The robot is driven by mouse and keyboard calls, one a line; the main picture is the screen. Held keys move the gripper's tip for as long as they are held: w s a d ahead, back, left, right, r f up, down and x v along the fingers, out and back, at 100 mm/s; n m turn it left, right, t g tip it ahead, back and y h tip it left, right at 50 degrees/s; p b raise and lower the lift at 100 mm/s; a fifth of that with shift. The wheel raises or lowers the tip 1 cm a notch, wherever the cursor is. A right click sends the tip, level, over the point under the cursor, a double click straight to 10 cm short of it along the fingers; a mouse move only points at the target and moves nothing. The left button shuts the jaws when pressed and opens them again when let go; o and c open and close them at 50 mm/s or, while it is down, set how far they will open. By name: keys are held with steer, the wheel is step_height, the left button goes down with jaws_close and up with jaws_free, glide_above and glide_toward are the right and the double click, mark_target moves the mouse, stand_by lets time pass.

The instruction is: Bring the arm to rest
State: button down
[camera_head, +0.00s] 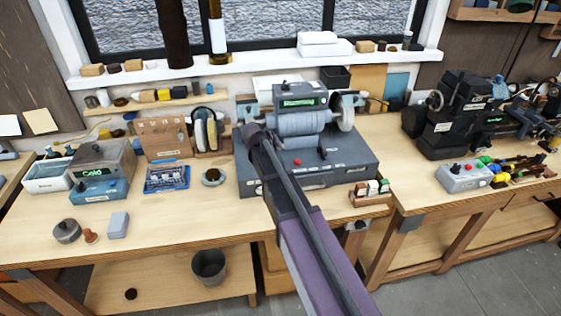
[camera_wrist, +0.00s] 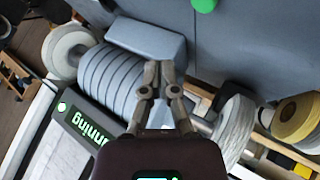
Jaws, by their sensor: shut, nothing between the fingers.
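My arm (camera_head: 303,232) reaches up from the bottom of the head view to the grey bench machine (camera_head: 345,165). That machine has a ribbed drum (camera_head: 300,123), a pale wheel at its side and a lit screen reading "Running". My gripper (camera_wrist: 159,68) shows in the wrist view with its fingertips together and nothing between them. It is in front of the ribbed drum (camera_wrist: 112,80) and a grey block; I cannot tell the gap. The gripper's fingers are not clear in the head view.
Left of the machine on the bench stand a grey box (camera_head: 102,158), a blue tray (camera_head: 167,179), a round dish (camera_head: 213,177) and a wooden rack. A black lathe-like machine (camera_head: 460,115) and a button box (camera_head: 465,177) stand at right.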

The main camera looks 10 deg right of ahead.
stand_by(0.7)
steer(key=s+f+g+y, duration=0.2)
steer(key=s+g+y, duration=0.1)
steer(key=s, duration=1.1)
steer(key=s+f+g+y, duration=0.3)
steer(key=s, duration=1.1)
steer(key=shift+s+d+f+n+y, duration=0.25)
steer(key=shift+s+f+n+y, duration=0.05)
steer(key=shift+s+f+y, duration=0.1)
steer(key=c, duration=1.4)
jaws_free()
steer(key=shift+w, duration=0.1)
